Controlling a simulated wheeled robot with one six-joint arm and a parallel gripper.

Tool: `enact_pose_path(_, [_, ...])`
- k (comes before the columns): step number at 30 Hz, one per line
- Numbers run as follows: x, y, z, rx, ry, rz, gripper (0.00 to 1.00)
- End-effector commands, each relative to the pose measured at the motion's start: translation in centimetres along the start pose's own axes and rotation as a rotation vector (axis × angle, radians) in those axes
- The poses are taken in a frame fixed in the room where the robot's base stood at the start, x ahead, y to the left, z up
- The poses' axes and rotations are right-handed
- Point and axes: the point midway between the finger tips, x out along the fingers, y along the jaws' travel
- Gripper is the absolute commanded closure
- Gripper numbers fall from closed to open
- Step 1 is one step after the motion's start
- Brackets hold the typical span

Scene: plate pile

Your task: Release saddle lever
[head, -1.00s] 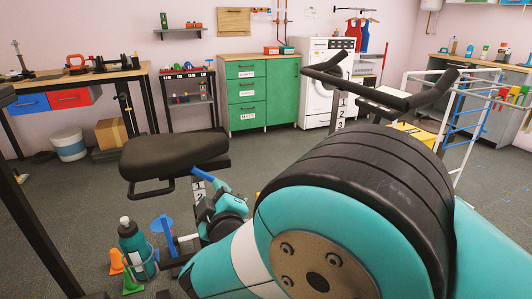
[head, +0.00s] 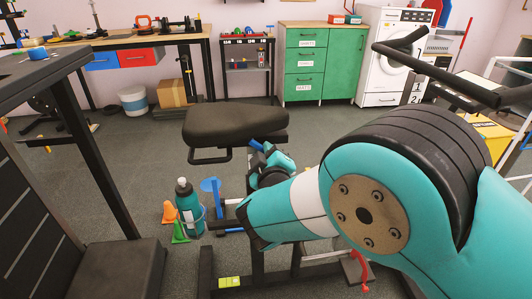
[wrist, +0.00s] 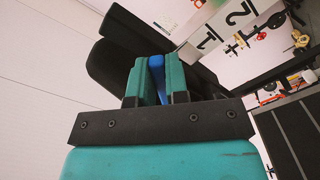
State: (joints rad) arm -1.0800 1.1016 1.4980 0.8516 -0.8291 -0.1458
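The saddle lever is a short blue bar (head: 257,146) under the rear of the black saddle (head: 232,118) in the head view. My gripper (head: 272,160) is just below the saddle, up against the lever. In the wrist view my gripper (wrist: 157,82) has its two teal fingers close together with the blue lever (wrist: 156,66) between them. It looks shut on the lever. The lever's far end and the fingertips' contact with it are partly hidden.
A teal bottle (head: 188,207), an orange cone (head: 170,213) and a green cone (head: 179,233) stand on the floor left of the bike. Black handlebars (head: 440,70) rise at right. A black bench (head: 120,270) stands at front left. The floor behind the saddle is clear.

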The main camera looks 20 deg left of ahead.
Motion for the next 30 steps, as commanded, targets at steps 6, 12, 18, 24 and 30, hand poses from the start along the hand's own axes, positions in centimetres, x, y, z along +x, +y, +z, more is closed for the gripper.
enact_pose_path(6, [0.0, 0.5, -0.3, -0.079, 0.002, 0.0, 1.0])
enact_pose_path(12, [0.0, 1.4, -0.6, -0.299, 0.003, 0.0, 1.0])
enact_pose_path(18, [0.0, 1.6, -0.7, -0.392, 0.006, 0.0, 1.0])
enact_pose_path(24, [0.0, 1.5, -0.7, -0.393, 0.007, 0.0, 1.0])
enact_pose_path(30, [0.0, 1.6, -0.8, -0.392, 0.007, 0.002, 0.6])
